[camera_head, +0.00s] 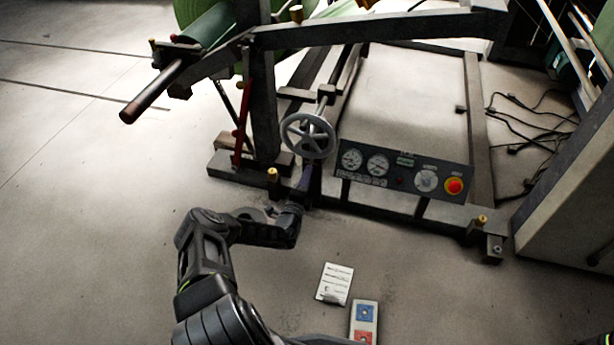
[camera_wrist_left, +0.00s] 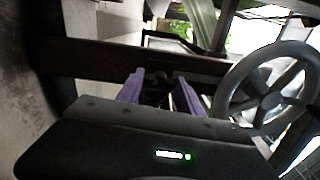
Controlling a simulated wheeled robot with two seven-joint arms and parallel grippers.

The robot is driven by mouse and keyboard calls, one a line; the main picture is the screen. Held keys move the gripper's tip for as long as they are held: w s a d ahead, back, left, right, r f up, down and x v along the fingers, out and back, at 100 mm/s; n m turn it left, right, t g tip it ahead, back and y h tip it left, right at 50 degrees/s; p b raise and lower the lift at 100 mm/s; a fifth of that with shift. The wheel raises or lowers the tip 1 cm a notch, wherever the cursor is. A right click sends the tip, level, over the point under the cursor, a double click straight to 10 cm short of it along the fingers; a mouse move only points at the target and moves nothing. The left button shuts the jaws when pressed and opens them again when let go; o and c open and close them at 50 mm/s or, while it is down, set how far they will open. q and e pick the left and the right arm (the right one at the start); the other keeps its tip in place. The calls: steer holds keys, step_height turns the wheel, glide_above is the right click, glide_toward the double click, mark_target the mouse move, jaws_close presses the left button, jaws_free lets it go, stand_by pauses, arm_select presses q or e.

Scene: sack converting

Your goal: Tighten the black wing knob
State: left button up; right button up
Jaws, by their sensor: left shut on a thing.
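My left gripper (camera_head: 306,180) reaches in low at the machine's front, just below the handwheel. In the left wrist view its two purple fingers (camera_wrist_left: 158,80) stand on either side of the small black wing knob (camera_wrist_left: 154,92), and they are shut on it. The knob is dark against a dark frame, so its wing shape and angle are hard to make out. In the head view the knob is hidden at the fingers. My right gripper is not in view.
A grey spoked handwheel (camera_head: 308,136) sits just above my left gripper; it also shows close on the right in the left wrist view (camera_wrist_left: 268,90). A gauge panel (camera_head: 402,172) with a red button is to the right. Cards (camera_head: 335,284) lie on the floor. Cables (camera_head: 530,125) lie right.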

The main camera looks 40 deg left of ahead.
arm_select(q)
steer(key=shift+m+p, duration=4.6)
steer(key=shift+m, duration=12.4)
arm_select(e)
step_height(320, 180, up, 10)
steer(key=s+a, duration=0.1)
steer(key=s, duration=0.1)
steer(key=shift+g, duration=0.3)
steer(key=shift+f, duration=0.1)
arm_select(q)
steer(key=o, duration=1.4)
